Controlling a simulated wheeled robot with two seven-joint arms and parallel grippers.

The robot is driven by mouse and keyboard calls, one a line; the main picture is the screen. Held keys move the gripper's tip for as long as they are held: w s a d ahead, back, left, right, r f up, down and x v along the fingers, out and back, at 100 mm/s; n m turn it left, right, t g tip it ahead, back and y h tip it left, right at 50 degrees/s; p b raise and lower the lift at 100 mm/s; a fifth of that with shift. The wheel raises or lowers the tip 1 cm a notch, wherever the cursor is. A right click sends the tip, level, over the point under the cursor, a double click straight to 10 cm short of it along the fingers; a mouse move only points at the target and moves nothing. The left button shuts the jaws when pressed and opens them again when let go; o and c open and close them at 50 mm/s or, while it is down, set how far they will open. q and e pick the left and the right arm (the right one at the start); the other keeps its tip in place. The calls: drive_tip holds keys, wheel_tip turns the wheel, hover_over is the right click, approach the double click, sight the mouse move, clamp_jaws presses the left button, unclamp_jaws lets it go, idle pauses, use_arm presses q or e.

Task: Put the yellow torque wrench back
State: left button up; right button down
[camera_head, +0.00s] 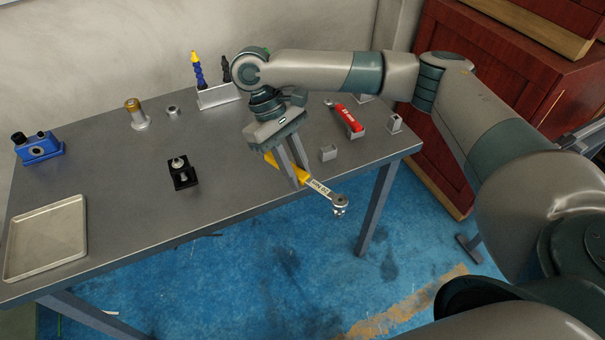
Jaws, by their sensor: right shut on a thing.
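The yellow torque wrench (317,186) is held in my right gripper (294,178) at the front edge of the grey table. Its yellow handle points up and left, partly hidden by the fingers. Its metal ratchet head (339,204) sticks out past the table edge, over the blue floor. A red-handled wrench (347,116) rests in a holder at the table's right side. A small empty-looking grey holder (328,152) stands just right of my right gripper. My left gripper is out of view.
Another grey holder (395,123) stands near the right edge. The front middle is clear.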

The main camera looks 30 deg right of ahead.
drive_tip(key=w+d+n+t+y+p, duration=0.1)
drive_tip(key=w+d+n+t+p, duration=0.2)
drive_tip(key=w+n, duration=0.9)
drive_tip(key=w+d+n+t+y+p, duration=0.1)
drive_tip(key=w+d+n+t+p, duration=0.3)
drive_tip(key=n, duration=1.5)
drive_tip(key=shift+w+d+f+t, duration=0.3)
drive_tip(key=shift+w+d+t, duration=1.2)
drive_tip(key=shift+w+d, duration=2.45)
drive_tip(key=shift+p, duration=0.3)
